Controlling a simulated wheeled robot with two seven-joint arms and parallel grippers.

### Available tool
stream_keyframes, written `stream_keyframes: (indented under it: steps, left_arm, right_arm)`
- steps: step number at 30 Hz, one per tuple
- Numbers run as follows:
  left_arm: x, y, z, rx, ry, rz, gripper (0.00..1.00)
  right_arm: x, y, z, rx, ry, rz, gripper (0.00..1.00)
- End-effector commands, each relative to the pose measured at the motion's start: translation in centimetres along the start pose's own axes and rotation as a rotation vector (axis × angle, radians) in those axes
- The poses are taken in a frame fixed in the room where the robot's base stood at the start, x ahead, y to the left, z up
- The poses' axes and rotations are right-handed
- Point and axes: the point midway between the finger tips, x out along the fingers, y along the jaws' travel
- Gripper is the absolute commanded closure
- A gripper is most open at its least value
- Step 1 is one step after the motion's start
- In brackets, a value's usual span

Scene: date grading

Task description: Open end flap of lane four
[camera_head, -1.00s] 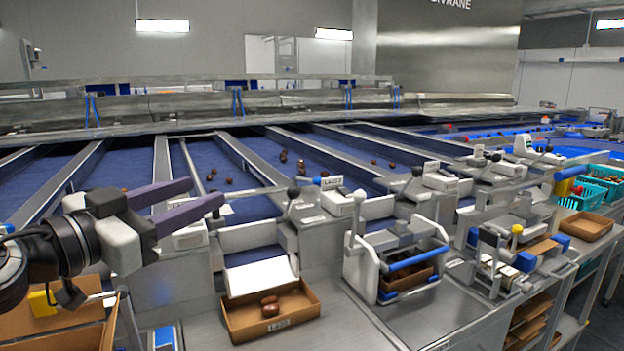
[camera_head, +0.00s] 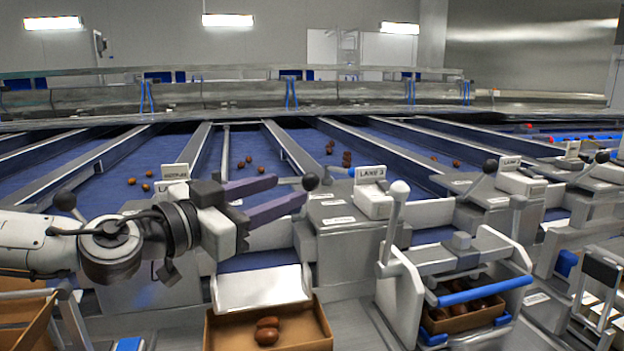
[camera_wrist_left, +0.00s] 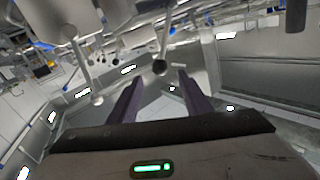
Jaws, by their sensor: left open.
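My left gripper (camera_head: 292,190) comes in from the left with its two purple fingers apart and empty. Its fingertips are close to a black ball knob (camera_head: 311,181) on a lever. In the left wrist view the knob (camera_wrist_left: 160,67) appears in line with the gap between the fingertips (camera_wrist_left: 159,76); contact cannot be told. A sign reading LANE 3 (camera_head: 370,172) stands right of the knob. Another lane sign (camera_head: 508,162) stands further right, its number unclear. A pale sloping flap (camera_head: 262,288) is below the gripper. My right gripper is not in view.
A cardboard box (camera_head: 222,332) with brown dates (camera_head: 267,330) sits under the pale flap. A lever with a white knob (camera_head: 399,190) and a blue-barred frame (camera_head: 485,291) stand to the right. Blue lanes with scattered dates run behind.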

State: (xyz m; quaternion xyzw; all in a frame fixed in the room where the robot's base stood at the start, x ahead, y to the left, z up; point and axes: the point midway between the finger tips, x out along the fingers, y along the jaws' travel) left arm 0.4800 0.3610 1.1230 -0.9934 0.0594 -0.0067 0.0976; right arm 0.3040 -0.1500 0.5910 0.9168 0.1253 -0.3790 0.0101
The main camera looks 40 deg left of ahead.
Motion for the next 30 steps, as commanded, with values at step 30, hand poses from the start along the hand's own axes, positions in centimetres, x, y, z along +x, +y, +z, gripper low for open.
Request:
stream_keyframes:
  steps: [30]
  left_arm:
    - [8.2, -0.1, 0.0, -0.004, -0.001, -0.002, 0.56]
  right_arm:
    - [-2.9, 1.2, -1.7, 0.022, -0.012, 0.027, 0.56]
